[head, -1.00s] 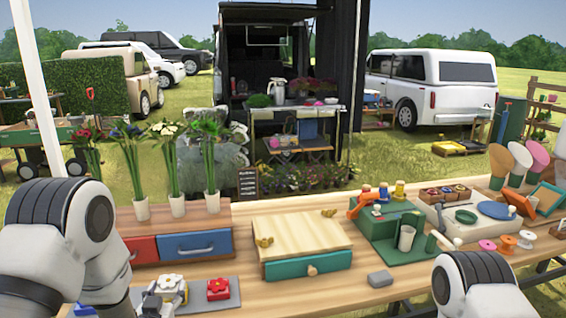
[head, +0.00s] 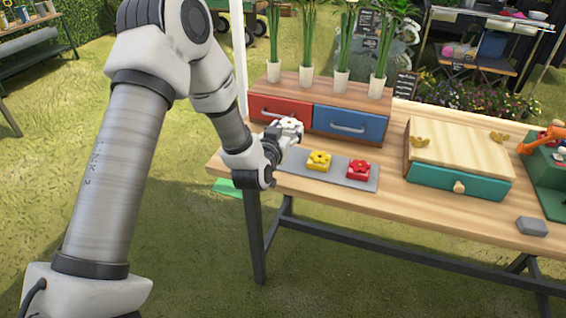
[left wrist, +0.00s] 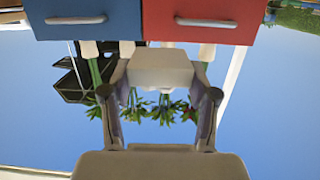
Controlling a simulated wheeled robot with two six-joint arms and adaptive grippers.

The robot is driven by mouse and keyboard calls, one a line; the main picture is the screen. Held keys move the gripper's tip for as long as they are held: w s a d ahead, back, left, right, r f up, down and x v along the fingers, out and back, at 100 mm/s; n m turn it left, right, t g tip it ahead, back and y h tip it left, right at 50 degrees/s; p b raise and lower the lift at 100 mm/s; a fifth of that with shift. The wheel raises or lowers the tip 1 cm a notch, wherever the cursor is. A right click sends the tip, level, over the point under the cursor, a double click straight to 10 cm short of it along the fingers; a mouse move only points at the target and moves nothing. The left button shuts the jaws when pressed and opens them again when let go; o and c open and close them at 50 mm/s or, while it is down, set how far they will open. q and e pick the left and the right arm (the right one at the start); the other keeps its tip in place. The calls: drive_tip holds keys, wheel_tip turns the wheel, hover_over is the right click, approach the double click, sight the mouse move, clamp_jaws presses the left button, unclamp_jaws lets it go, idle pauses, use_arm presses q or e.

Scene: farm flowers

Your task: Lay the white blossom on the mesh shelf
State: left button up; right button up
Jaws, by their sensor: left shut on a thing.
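My left gripper (head: 284,131) is shut on the white blossom (head: 291,124), a blocky white piece with a small orange-yellow centre. It is held above the left end of the grey mat, in front of the red drawer as seen in the head view. In the left wrist view the blossom (left wrist: 161,68) shows as a plain white block between the two fingers of the left gripper (left wrist: 161,88). My right gripper is not in view. I cannot pick out the mesh shelf with certainty in either view.
A yellow blossom (head: 318,161) and a red blossom (head: 358,169) lie on the grey mat (head: 338,178). Behind are a red drawer (head: 279,110), a blue drawer (head: 349,123) and several potted stems. A teal-drawer box (head: 457,181) stands right. Grass lies left of the table.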

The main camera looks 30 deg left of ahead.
use_arm(q)
drive_tip(key=shift+s+a+r, duration=0.1)
drive_tip(key=shift+a+r, duration=0.15)
drive_tip(key=shift+a, duration=0.25)
drive_tip(key=shift+s+a+r, duration=0.1)
drive_tip(key=shift+a+r, duration=0.1)
drive_tip(key=shift+a, duration=0.3)
drive_tip(key=shift+w, duration=0.1)
wheel_tip(320, 180, down, 10)
drive_tip(key=shift+r, duration=0.2)
drive_tip(key=shift+b, duration=0.3)
drive_tip(key=shift+f, duration=0.2)
drive_tip(key=o, duration=1.1)
